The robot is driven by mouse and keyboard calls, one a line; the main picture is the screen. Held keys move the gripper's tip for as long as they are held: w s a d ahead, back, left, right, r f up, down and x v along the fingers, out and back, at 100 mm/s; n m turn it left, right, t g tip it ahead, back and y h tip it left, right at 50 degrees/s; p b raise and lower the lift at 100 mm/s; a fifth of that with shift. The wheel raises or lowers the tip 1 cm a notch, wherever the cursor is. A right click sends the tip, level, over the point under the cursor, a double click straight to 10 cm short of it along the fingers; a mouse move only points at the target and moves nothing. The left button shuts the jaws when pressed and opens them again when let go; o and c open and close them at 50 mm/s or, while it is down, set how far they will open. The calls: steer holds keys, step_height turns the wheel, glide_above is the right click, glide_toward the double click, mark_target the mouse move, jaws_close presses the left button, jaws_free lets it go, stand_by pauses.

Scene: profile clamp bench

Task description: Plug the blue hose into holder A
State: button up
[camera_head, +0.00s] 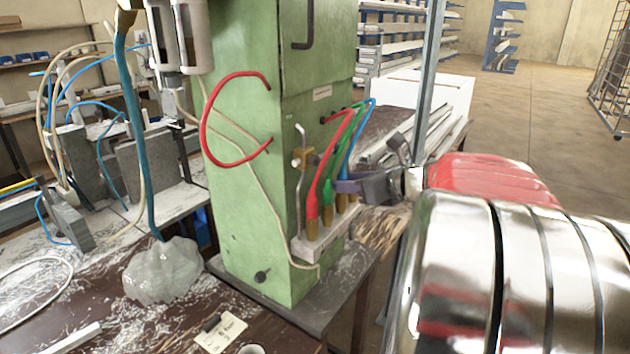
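My gripper is beside the upper part of the rack, at the blue hose. Its fingers are small and partly hidden, so I cannot tell whether they grip the hose. I can read no letter A on the holder.
Profiles (430,135) lie behind my arm.

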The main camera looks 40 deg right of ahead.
steer(key=shift+c, duration=0.6)
jaws_close()
stand_by(1.2)
steer(key=shift+r, duration=2.15)
stand_by(1.3)
stand_by(0.4)
steer(key=shift+d, duration=0.1)
steer(key=s+d, duration=0.2)
steer(key=s, duration=0.5)
steer(key=shift+d, duration=0.25)
stand_by(1.4)
